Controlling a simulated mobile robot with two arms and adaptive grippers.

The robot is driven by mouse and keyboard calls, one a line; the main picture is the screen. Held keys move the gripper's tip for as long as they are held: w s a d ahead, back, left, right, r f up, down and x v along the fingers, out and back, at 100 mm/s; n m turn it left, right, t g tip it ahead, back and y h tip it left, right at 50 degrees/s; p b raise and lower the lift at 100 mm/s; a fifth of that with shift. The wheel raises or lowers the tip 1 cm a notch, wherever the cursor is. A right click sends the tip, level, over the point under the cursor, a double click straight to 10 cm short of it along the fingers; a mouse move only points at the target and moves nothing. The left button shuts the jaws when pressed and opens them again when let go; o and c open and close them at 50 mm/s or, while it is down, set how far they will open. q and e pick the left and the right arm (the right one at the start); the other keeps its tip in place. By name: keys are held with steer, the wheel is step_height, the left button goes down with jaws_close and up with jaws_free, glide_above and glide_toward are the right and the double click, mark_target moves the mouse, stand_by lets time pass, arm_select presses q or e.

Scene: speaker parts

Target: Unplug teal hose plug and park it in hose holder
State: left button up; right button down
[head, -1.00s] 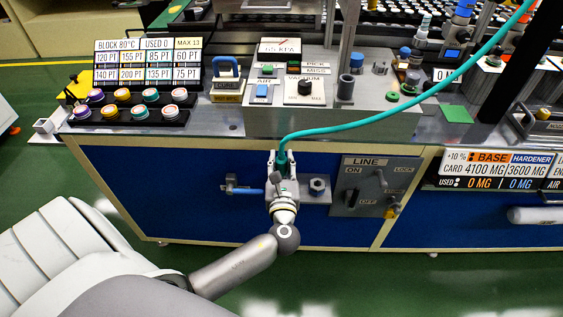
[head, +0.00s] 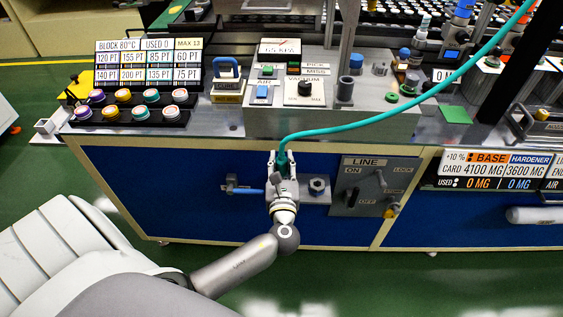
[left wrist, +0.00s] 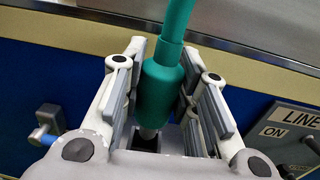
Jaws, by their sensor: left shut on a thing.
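The teal hose plug (left wrist: 162,88) stands upright between the fingers of my left gripper (left wrist: 165,95) in the left wrist view. In the head view my left gripper (head: 283,168) is shut on the plug at the blue front panel, just below the bench edge. The teal hose (head: 380,122) rises from the plug and runs up to the top right. A metal tip shows below the plug, above a dark square opening; I cannot tell whether it is seated. I cannot make out which fitting is the hose holder. My right gripper is out of view.
A blue-handled valve (head: 246,191) is left of my left gripper, and a hex fitting (head: 318,186) is close on its right. The LINE switch plate (head: 372,187) is further right. A control box (head: 330,110) stands on the bench above.

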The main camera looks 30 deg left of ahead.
mark_target(282, 173)
arm_select(q)
steer(key=shift+f+b, duration=0.45)
steer(key=shift+f, duration=0.1)
steer(key=shift+f+b, duration=1.05)
steer(key=shift+f, duration=0.45)
steer(key=o, duration=1.1)
steer(key=v, duration=1.2)
